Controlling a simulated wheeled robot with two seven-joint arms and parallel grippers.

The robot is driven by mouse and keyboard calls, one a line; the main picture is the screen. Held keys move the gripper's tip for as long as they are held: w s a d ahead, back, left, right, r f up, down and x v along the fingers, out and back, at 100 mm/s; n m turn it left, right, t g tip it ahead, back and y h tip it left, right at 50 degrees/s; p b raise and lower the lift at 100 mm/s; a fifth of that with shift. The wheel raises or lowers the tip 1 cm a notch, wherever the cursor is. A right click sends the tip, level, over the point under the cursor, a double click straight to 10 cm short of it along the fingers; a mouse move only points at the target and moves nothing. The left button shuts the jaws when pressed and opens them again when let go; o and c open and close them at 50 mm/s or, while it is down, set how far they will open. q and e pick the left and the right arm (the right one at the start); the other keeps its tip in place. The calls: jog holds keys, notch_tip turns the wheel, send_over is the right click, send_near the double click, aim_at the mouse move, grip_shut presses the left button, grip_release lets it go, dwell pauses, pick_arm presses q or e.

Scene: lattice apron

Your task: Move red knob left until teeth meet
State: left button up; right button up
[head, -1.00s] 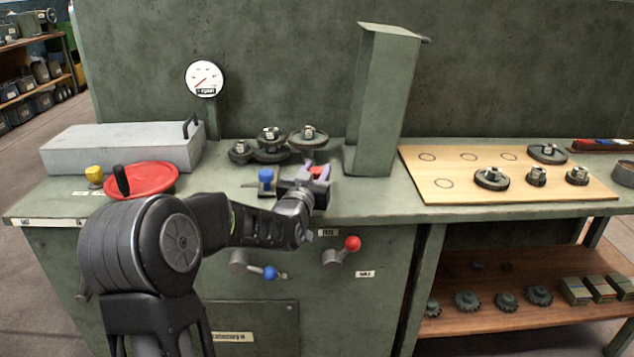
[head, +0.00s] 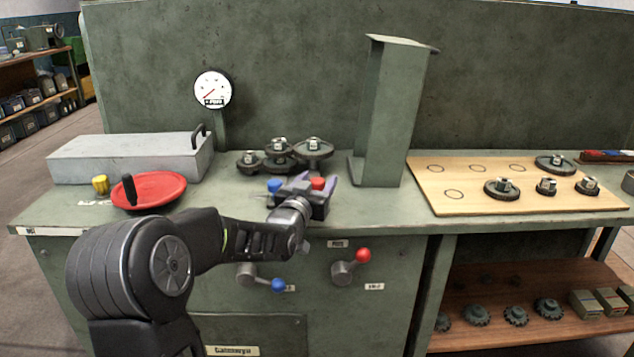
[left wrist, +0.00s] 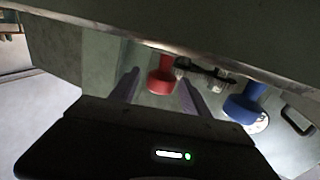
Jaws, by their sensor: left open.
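The red knob (head: 318,184) stands on the bench top, partly hidden by my left gripper (head: 316,187). In the left wrist view the red knob (left wrist: 161,76) shows between the two open fingers (left wrist: 158,92), with gaps on both sides. A blue knob (head: 274,186) stands to its left in the head view; the left wrist view also shows a blue knob (left wrist: 243,104), outside the fingers. Behind the knobs is a group of dark gears, with a left one (head: 249,161) and a right one (head: 313,149). Whether their teeth touch is too small to tell. My right gripper is out of view.
A red handwheel (head: 155,188) and a grey box (head: 125,160) are at left. A tall green column (head: 385,120) rises to the right of the gears. A wooden board (head: 455,205) with gears lies farther right. Red-tipped (head: 350,264) and blue-tipped (head: 265,279) levers are on the front panel.

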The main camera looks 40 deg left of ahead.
pick_arm(q)
jog(key=v, duration=0.7)
jog(key=shift+s+d, duration=0.15)
jog(key=shift+s, duration=0.25)
